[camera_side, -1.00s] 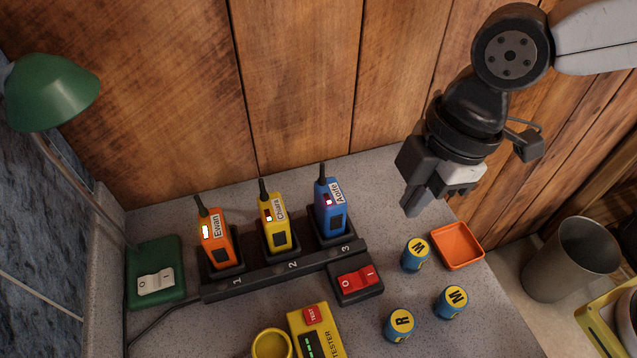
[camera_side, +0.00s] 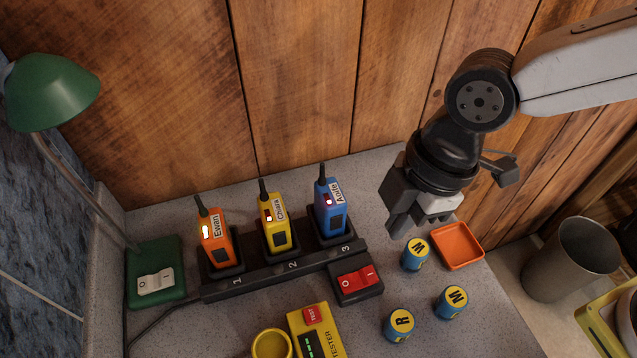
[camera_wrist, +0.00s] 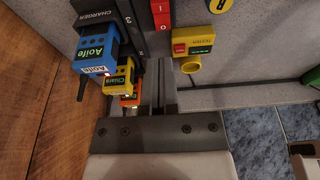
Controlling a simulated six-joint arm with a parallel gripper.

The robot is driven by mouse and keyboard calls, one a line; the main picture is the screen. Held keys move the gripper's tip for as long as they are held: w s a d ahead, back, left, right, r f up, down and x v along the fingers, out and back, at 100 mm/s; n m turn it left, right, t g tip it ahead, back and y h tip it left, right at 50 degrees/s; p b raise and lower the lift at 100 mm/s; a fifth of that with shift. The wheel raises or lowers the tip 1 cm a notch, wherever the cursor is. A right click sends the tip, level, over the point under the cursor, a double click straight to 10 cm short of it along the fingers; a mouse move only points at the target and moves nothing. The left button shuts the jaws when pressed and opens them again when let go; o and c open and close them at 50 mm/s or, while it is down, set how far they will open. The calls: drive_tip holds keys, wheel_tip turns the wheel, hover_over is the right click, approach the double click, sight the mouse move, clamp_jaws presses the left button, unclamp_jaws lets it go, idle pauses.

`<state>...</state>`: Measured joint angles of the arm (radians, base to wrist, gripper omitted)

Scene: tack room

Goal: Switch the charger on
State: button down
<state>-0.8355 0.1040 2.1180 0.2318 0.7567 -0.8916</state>
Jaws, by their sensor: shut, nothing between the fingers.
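The charger (camera_side: 268,277) is a black strip with slots numbered 1, 2 and 3. Its red rocker switch (camera_side: 358,278), marked O and I, sits on a black box at the right end; it also shows in the wrist view (camera_wrist: 161,14). An orange radio (camera_side: 217,240) labelled Ewan, a yellow radio (camera_side: 276,226) labelled Chiara and a blue radio (camera_side: 330,212) labelled Aoife stand in slots 1, 2 and 3. My gripper (camera_side: 394,230) is shut and empty, above the table to the upper right of the red switch, apart from it. It also shows in the wrist view (camera_wrist: 158,88).
Blue batteries W (camera_side: 414,255), M (camera_side: 450,302) and R (camera_side: 399,325) stand on the right, near an orange tray (camera_side: 458,246). A yellow tester (camera_side: 316,332) and yellow cup (camera_side: 271,345) are in front.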

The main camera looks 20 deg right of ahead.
sight(375, 272)
drive_tip(key=x, duration=0.8)
drive_tip(key=shift+d, duration=0.35)
drive_tip(key=shift+d+f, duration=0.15)
drive_tip(key=shift+f, duration=0.9)
drive_tip(key=shift+d+f, duration=0.15)
drive_tip(key=shift+f, duration=0.35)
drive_tip(key=shift+r, duration=0.25)
drive_tip(key=shift+r, duration=0.6)
drive_tip(key=shift+r, duration=0.15)
